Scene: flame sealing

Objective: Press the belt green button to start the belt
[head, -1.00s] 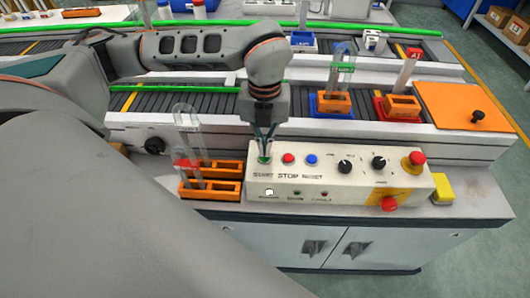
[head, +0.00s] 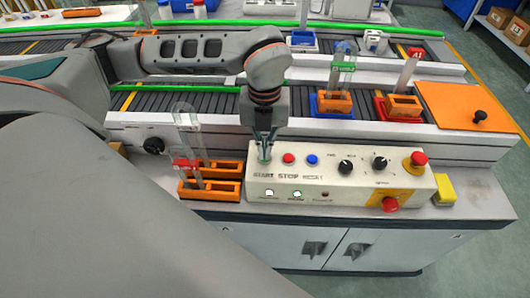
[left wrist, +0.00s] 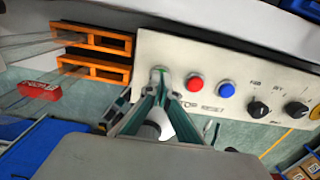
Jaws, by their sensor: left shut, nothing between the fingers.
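The control panel (head: 340,185) is a cream box with a row of buttons and knobs on top. The green START button (head: 264,160) is at its left end, largely hidden by my left gripper (head: 265,150). My left gripper is shut and empty, pointing down, with its tips at the button. Whether they touch is hard to tell. In the left wrist view, the closed fingers (left wrist: 161,92) reach the panel's left end, beside the red button (left wrist: 195,84) and blue button (left wrist: 227,89). My right gripper is not in view.
Orange racks (head: 212,185) with tubes stand just left of the panel. The conveyor belt (head: 205,103) runs behind it, with racks in a blue tray (head: 333,107) and red tray (head: 398,108). A red emergency knob (head: 418,158) sits at the panel's right.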

